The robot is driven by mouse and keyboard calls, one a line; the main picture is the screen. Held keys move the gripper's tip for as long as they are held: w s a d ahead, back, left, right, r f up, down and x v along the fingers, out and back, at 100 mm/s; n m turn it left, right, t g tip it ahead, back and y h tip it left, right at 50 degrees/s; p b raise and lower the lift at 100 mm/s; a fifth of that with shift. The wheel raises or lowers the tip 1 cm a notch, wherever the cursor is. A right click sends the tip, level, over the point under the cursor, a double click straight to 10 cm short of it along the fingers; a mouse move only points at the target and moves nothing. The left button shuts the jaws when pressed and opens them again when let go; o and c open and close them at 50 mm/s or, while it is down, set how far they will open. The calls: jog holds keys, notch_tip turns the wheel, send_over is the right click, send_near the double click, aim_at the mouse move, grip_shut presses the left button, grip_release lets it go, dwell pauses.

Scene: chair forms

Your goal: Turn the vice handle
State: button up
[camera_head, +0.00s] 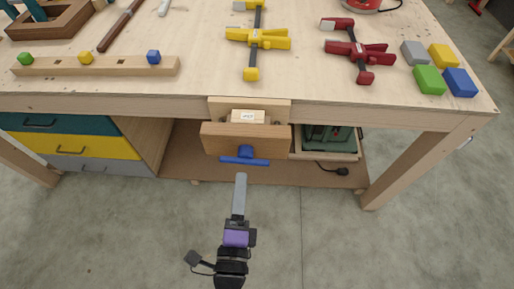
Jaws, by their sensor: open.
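The vice (222,140) is mounted on the front edge of the workbench, with a thick wooden front jaw. Its blue handle (244,161) is a bar lying roughly level across the picture, on a blue hub at the front of the jaw. A small pale wooden block (247,116) with a label sits between the vice jaws. My gripper (240,180) is below the handle in the picture, its grey fingers pointing up toward it. A small gap shows between fingertips and handle. The fingers overlap edge-on in this view; the gripper is open and empty.
The workbench (190,104) carries yellow clamps (257,40), red clamps (360,52), coloured blocks (430,80) and a wooden strip with coloured pegs (120,66). Drawers (80,145) are at left under the bench, a green case (328,138) at right. The floor in front is clear.

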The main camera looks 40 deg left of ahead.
aim_at(243, 164)
jog(key=shift+n, duration=0.4)
jog(key=x, duration=0.8)
jog(key=shift+d, duration=0.1)
jog(key=shift+c, duration=0.3)
grip_shut()
jog(key=shift+r+m+p, duration=0.1)
jog(key=shift+m+p, duration=0.35)
jog(key=shift+m, duration=0.55)
jog(key=shift+o, duration=0.3)
grip_release()
